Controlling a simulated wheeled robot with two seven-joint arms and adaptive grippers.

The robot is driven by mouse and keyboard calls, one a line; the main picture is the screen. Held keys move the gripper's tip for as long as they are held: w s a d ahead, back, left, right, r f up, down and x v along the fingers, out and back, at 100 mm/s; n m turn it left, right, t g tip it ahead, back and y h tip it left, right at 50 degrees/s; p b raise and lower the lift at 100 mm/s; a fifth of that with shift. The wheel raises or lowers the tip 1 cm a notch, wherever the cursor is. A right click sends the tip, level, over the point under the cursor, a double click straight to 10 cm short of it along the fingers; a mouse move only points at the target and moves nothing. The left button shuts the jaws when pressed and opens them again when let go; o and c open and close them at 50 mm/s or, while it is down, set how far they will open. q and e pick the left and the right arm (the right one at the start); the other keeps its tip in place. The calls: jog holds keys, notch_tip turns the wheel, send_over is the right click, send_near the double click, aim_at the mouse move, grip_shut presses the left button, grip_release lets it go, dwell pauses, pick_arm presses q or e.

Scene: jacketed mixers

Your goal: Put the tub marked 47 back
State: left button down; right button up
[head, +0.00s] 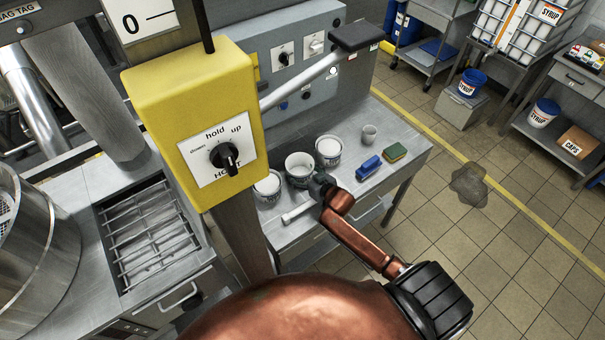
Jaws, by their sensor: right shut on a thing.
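Three white tubs stand in a row on the steel bench top: a left tub (267,186), a middle tub (299,164) and a right tub (328,150). Their contents look white. No number is readable on any of them, so I cannot tell which is marked 47. My right gripper (318,183) is at the near right side of the middle tub and appears shut on its rim or wall. The fingertips are small and partly hidden. Whether the middle tub is lifted cannot be told. My left gripper is not in view.
A yellow hoist box (187,118) on a post stands at left. A wet patch (468,186) lies on the floor at right.

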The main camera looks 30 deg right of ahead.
jog(key=shift+f, duration=0.15)
jog(key=o, duration=1.7)
jog(key=shift+c, duration=0.2)
jog(key=v, duration=1.2)
